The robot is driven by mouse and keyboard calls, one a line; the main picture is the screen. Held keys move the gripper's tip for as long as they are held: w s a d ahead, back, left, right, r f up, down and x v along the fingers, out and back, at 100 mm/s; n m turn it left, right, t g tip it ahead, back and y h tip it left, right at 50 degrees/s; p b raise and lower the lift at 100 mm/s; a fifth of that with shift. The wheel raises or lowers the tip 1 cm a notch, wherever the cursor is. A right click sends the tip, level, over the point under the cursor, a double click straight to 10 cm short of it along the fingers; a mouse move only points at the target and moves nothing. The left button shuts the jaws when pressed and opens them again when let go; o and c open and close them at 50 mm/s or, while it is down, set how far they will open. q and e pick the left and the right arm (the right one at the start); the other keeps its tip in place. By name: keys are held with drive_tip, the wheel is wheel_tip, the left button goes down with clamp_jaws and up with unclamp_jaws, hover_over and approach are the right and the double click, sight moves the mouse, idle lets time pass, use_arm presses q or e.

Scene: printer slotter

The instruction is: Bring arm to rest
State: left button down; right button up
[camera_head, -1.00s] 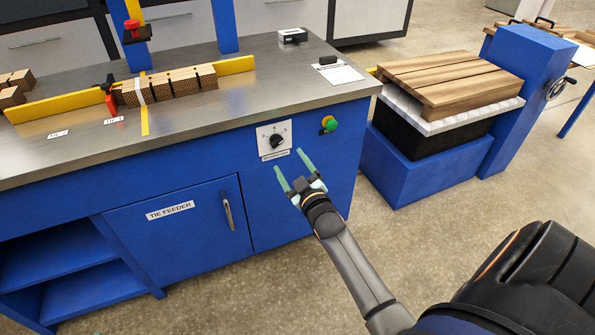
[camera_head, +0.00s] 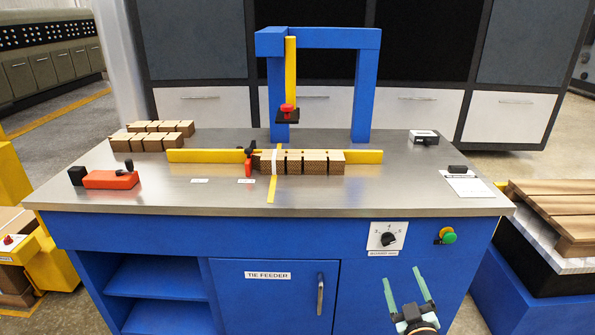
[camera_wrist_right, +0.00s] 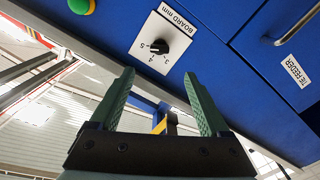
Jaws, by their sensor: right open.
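My right gripper (camera_head: 408,290) is open and empty, with its two green fingers spread apart. It is in front of the blue cabinet of the tie feeder table, just below the dial (camera_head: 388,238) on its white plate. In the right wrist view the gripper (camera_wrist_right: 157,100) also shows open with nothing between the fingers. That view shows the black dial knob (camera_wrist_right: 159,47) beyond the fingertips, apart from them. My left gripper is not in view.
The metal tabletop (camera_head: 340,190) holds a row of wooden blocks (camera_head: 315,162) by a yellow fence (camera_head: 185,156), a red clamp tool (camera_head: 110,180) and a blue frame (camera_head: 366,90). A green button (camera_head: 448,237) is right of the dial. Stacked boards (camera_head: 555,215) stand at the right.

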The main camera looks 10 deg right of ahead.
drive_tip(key=s+a+f+g+y, duration=0.15)
drive_tip(key=s+a+y, duration=0.25)
drive_tip(key=s+a, duration=0.5)
drive_tip(key=s+a+f+g+y, duration=0.1)
drive_tip(key=s+a+g+y, duration=0.4)
drive_tip(key=a, duration=0.7)
use_arm(q)
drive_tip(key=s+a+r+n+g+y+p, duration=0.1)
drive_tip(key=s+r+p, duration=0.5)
drive_tip(key=p, duration=1.5)
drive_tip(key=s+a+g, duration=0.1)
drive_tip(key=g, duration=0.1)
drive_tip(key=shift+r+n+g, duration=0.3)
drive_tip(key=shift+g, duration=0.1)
use_arm(e)
drive_tip(key=s+d+r+m+g+h, duration=0.1)
drive_tip(key=s+d+r+g+h, duration=0.1)
drive_tip(key=s+r, duration=0.4)
drive_tip(key=s, duration=0.2)
drive_tip(key=shift+s+r+h, duration=0.3)
drive_tip(key=shift+s+h, duration=0.05)
drive_tip(key=shift+h, duration=0.05)
